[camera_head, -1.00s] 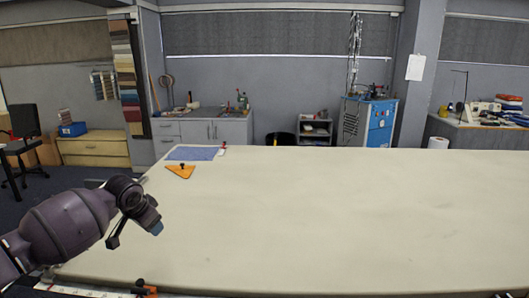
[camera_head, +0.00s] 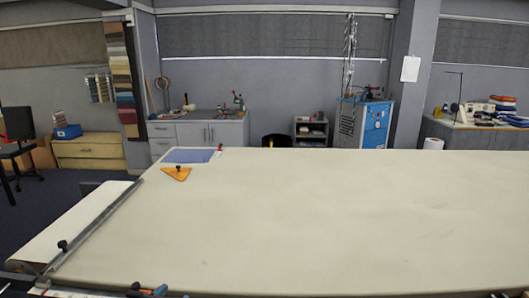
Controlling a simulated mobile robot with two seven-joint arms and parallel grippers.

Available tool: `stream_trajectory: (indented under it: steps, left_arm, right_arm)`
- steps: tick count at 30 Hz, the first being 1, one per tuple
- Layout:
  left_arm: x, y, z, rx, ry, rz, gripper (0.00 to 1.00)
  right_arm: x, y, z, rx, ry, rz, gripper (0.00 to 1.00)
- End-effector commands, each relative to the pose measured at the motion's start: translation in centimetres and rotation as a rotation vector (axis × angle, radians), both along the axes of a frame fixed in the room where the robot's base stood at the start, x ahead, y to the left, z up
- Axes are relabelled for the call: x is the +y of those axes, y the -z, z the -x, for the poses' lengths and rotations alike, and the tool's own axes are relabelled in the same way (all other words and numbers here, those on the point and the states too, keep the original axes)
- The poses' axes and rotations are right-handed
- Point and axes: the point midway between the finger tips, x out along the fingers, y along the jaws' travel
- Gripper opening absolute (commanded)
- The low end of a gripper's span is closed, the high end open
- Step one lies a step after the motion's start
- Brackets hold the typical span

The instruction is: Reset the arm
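Neither of my arms nor grippers shows in the head view. The long table (camera_head: 300,215) with its pale cloth top fills the lower part of the view. An orange triangle (camera_head: 176,174) with a dark knob lies near its far left corner. A blue cloth piece (camera_head: 190,156) lies just behind the triangle, with a small red-topped item (camera_head: 219,148) by its right end.
A metal rail (camera_head: 95,226) with dark knobs runs along the table's left edge. The middle and right of the table are clear. Cabinets (camera_head: 210,134) stand behind.

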Motion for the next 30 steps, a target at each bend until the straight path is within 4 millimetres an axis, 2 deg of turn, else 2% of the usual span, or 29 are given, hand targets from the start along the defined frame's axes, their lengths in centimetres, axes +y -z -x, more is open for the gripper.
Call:
stream_trajectory:
  steps: [1, 8, 12, 18, 23, 30]
  left_arm:
    - [0.5, 1.1, 1.7, 0.01, -0.027, 0.018, 0.53]
    - [3.2, 5.8, 9.2, 0.093, -0.163, 0.059, 0.53]
    - [4.6, 9.2, 14.3, 0.187, -0.246, 0.093, 0.53]
    - [5.5, 13.2, 20.3, 0.307, -0.321, 0.119, 0.53]
    - [5.7, 14.4, 22.4, 0.346, -0.336, 0.118, 0.53]
    - [5.7, 14.5, 22.6, 0.351, -0.336, 0.118, 0.53]
  right_arm:
    - [0.0, 0.0, 0.0, 0.0, 0.0, 0.0, 0.38]
    - [0.0, 0.2, 0.3, 0.006, 0.002, -0.001, 0.38]
    - [-0.1, 0.4, 0.7, 0.013, 0.004, -0.001, 0.38]
    - [-0.1, 0.5, 1.0, 0.02, 0.006, -0.001, 0.38]
    - [-0.1, 0.5, 0.9, 0.019, 0.006, 0.0, 0.38]
    - [-0.1, 0.3, 0.4, 0.009, 0.003, -0.001, 0.38]
